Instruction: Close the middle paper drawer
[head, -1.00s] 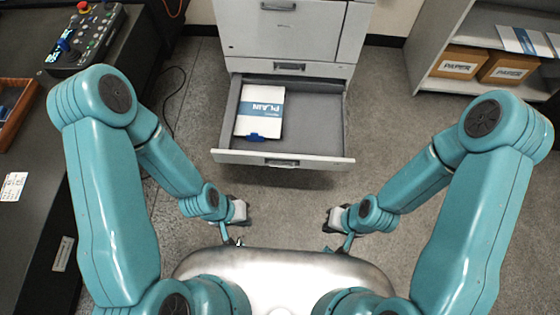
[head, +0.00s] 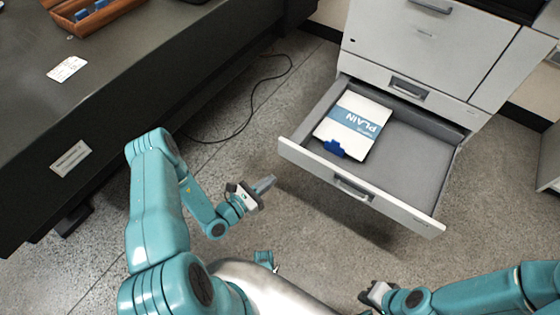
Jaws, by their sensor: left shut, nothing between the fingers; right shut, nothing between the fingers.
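The open paper drawer (head: 420,160) juts out of the grey printer cabinet (head: 420,40) in the upper right of the head view. A ream of paper (head: 345,125) marked PLAIN, with a blue clip, lies in its left part. The drawer front (head: 300,156) has a recessed handle (head: 353,188). Another closed drawer front with a handle (head: 408,88) is directly above it. My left gripper (head: 266,184) is shut and empty, left of the drawer front and apart from it. My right gripper (head: 368,292) is shut and empty at the bottom, well short of the drawer front.
A dark table (head: 120,60) fills the left side, with a wooden tray (head: 95,12) and a white label card (head: 67,68) on it. A black cable (head: 250,105) lies on the floor between table and cabinet. Speckled floor in front of the drawer is free.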

